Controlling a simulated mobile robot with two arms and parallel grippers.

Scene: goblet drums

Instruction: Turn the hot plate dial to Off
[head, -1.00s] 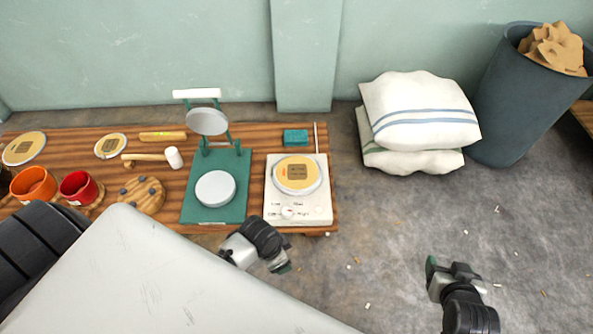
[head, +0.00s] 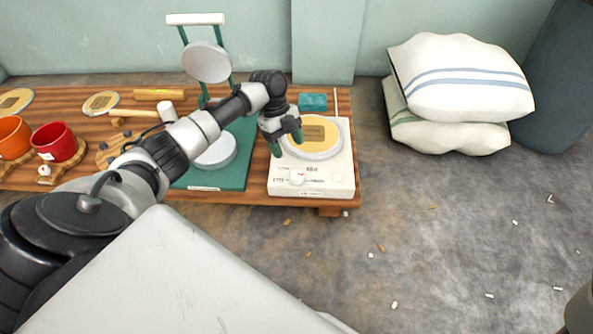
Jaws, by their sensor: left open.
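The hot plate (head: 343,187) is a white box near the right end of the wooden table. Its dial (head: 297,177) is a small white knob with a red mark, on the front left of the panel. Panel lettering is too small to read surely. A round tan disc with a brown label (head: 318,134) lies on its round top. My left gripper (head: 287,143) is open and empty, above the hot plate's left edge, behind the dial and apart from it.
A green press (head: 238,165) with round plates stands left of the hot plate, under my left arm. A teal block (head: 313,102) lies behind it. Red (head: 55,141) and orange (head: 12,138) cups are at left.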

